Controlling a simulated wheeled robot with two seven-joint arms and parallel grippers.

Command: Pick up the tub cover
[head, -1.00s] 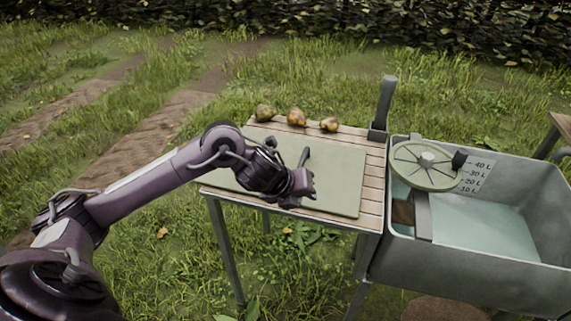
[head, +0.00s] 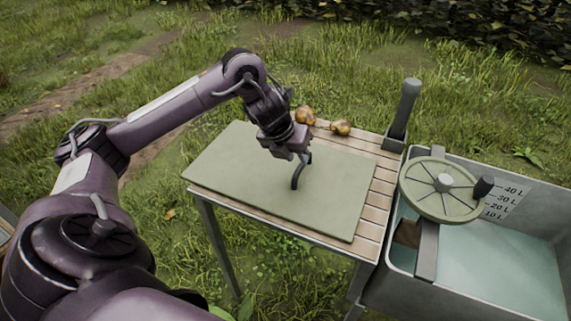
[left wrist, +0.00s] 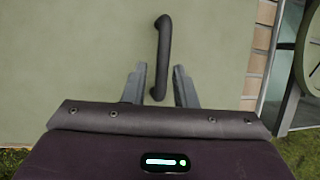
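The tub cover (head: 228,170) is a flat pale green board lying on a slatted wooden table, and it fills most of the left wrist view (left wrist: 70,50). Its dark bar handle (left wrist: 163,50) stands up from it and also shows in the head view (head: 297,178). My left gripper (left wrist: 162,88) is open above the cover. Its two fingers stand on either side of the handle's near end, with visible gaps. In the head view the gripper (head: 300,158) points down over the handle and partly hides it. My right gripper is in no view.
A grey metal tub (head: 550,205) with water and litre marks stands right of the table (head: 378,200). A round spoked green disc (head: 425,200) sits over its left side. A grey post (head: 403,110) rises at the table's back right corner.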

